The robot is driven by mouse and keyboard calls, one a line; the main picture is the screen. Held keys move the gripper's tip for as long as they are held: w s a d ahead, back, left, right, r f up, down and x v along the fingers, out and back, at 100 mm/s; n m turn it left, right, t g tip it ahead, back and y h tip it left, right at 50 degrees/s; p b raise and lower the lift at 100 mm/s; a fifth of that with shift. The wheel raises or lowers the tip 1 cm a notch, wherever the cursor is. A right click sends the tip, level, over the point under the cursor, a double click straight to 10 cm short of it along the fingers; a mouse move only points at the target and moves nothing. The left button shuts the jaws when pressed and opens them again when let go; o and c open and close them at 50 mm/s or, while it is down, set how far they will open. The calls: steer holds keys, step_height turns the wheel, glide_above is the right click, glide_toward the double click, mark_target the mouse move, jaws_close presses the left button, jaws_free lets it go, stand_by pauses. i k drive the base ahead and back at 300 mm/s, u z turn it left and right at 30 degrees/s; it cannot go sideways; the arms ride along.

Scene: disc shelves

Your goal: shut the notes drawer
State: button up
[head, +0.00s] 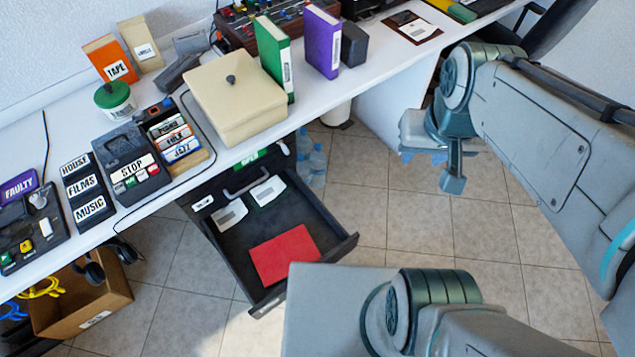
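A dark drawer (337,250) stands pulled out from under the desk. Its front faces the lower right, and a small label on it is too small to read. A red notebook (285,255) and white cards (230,215) lie inside. I take it for the notes drawer, though no readable label confirms this. My gripper (450,183) hangs to the right of the drawer, above the tiled floor and apart from the drawer front. Its fingers are seen at an angle, so I cannot tell whether they are open.
The white desk (375,80) carries a cream box (235,100), green (274,55) and purple (322,42) binders, and a STOP player (130,160). A cardboard box (85,300) stands on the floor at lower left. Bottles (313,165) stand behind the drawer.

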mark_target(303, 206)
steer(key=z, duration=0.65)
steer(key=k, duration=1.3)
steer(key=u, duration=0.7)
steer(key=i, duration=0.5)
steer(key=u, duration=0.1)
